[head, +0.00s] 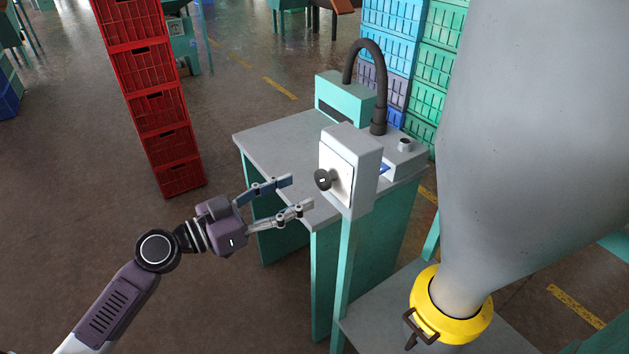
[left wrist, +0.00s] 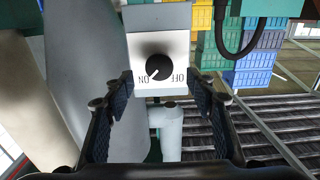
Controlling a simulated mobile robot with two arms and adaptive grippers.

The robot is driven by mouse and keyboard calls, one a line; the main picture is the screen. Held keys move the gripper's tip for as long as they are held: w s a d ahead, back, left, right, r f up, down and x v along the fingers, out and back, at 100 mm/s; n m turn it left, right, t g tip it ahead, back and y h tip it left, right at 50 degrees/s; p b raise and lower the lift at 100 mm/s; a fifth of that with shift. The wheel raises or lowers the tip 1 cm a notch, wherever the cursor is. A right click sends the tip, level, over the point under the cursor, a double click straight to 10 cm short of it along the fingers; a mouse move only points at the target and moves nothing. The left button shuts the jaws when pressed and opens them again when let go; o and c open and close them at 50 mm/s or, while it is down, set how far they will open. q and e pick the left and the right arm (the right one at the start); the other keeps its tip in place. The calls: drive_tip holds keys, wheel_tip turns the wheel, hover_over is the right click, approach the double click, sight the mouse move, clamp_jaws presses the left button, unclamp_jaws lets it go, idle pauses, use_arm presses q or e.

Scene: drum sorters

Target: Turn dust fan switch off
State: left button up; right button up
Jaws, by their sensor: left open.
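The dust fan switch is a dark round knob (head: 323,179) on the pale front plate of a grey box (head: 352,165) on a post. In the left wrist view the knob (left wrist: 159,67) sits between the labels ON at lower left and OFF at lower right. Its light mark seems to point down-left, towards ON. My left gripper (head: 301,193) is open and empty, a little left of the knob in the head view and apart from it. In the wrist view its two fingers (left wrist: 160,86) frame the switch plate. My right gripper is not in view.
A grey-topped green table (head: 275,141) stands behind the box, with a black hose (head: 381,80). A large grey bag (head: 540,130) with a yellow collar (head: 455,318) is at right. Stacked red crates (head: 165,140) stand at left. The floor left of my arm is clear.

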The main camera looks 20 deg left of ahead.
sight(320, 182)
use_arm(q)
drive_tip(key=p+x, duration=0.2)
drive_tip(key=x, duration=0.3)
drive_tip(key=shift+w+d+r+p, duration=0.1)
drive_tip(key=shift+d+r+p, duration=0.1)
drive_tip(key=shift+p, duration=0.2)
drive_tip(key=shift+w+d+f, duration=0.15)
drive_tip(key=shift+w+d, duration=0.05)
drive_tip(key=shift+w, duration=0.1)
drive_tip(key=shift+c, duration=0.4)
drive_tip(key=c, duration=1)
drive_tip(key=shift+c, duration=0.4)
